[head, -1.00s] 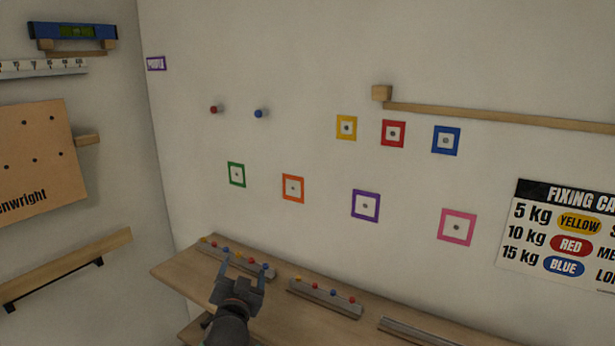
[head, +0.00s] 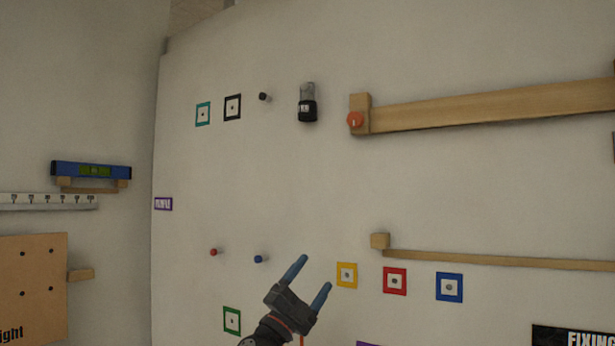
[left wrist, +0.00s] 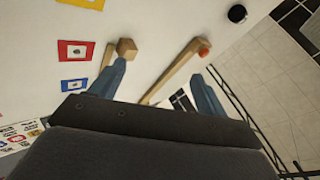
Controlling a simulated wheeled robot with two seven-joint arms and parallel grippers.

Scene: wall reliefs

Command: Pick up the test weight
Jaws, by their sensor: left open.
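The test weight (head: 308,106) is a black block with a grey upper part, on the upper wall in the head view. In the left wrist view a round black thing (left wrist: 237,13) near the top right looks like the same weight seen end-on. My left gripper (head: 313,276) is open and empty, below the weight and well apart from it, its fingers pointing up and right. In the left wrist view its two blue fingers (left wrist: 162,85) are spread with nothing between them. My right gripper is not in view.
A wooden beam (head: 490,106) with an orange knob (head: 355,120) projects right of the weight. A dark peg (head: 264,97) is left of it. A lower wooden rail (head: 500,258), red peg (head: 214,252) and blue peg (head: 259,259) surround my gripper. Bare wall lies between.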

